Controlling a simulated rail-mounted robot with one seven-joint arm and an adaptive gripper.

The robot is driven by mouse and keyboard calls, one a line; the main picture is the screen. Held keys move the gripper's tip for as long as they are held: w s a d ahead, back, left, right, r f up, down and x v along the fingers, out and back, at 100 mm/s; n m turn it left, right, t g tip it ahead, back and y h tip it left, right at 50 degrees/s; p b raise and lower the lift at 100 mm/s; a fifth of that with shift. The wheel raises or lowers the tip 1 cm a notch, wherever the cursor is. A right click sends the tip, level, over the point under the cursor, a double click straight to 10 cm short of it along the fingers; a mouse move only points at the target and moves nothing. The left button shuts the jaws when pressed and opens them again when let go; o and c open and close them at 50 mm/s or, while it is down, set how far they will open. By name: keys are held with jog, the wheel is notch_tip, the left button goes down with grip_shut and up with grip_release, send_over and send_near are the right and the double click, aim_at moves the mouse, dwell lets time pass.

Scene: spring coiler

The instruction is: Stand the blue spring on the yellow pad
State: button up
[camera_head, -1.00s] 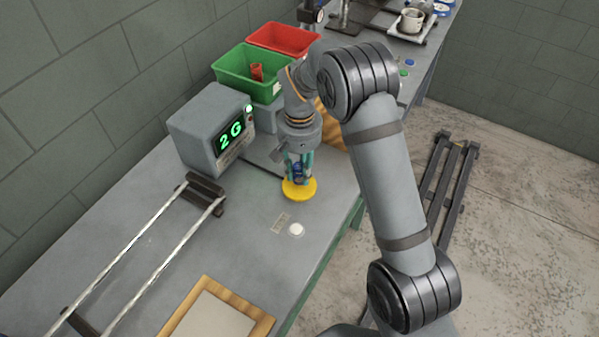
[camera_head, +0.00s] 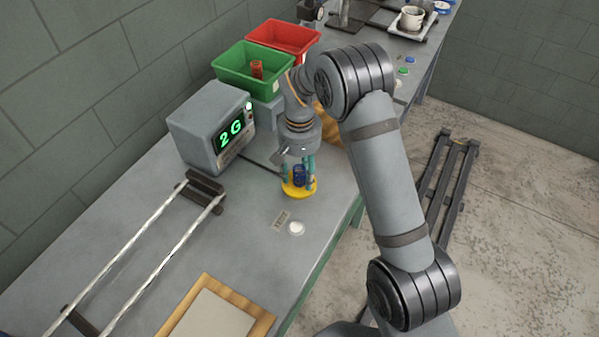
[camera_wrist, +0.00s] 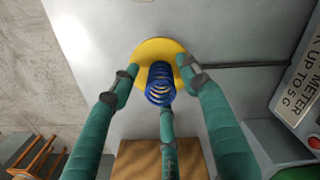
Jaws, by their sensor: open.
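The blue spring (camera_head: 299,176) stands upright on the round yellow pad (camera_head: 299,195). In the wrist view the blue coils (camera_wrist: 160,86) rise from the yellow disc (camera_wrist: 150,48). My gripper (camera_head: 299,172) is over the pad with its teal fingers spread around the spring. In the wrist view the fingers (camera_wrist: 160,85) are apart from each other, with gaps between the two upper fingers and the coils. Whether the lower finger touches the spring is hard to tell.
A grey meter (camera_head: 212,128) with a green "2G" display stands left of the pad. A green bin (camera_head: 232,76) holding a red-orange coil and a red bin (camera_head: 285,36) are behind. Two rails (camera_head: 140,255) and a wood-edged board (camera_head: 215,318) lie in front. A white disc (camera_head: 295,228) lies near the pad.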

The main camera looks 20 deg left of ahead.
aim_at(300, 168)
jog(key=shift+r, duration=0.1)
notch_tip(300, 168, up, 12)
dwell(0.5)
jog(key=shift+r, duration=0.1)
jog(key=shift+c, duration=1.3)
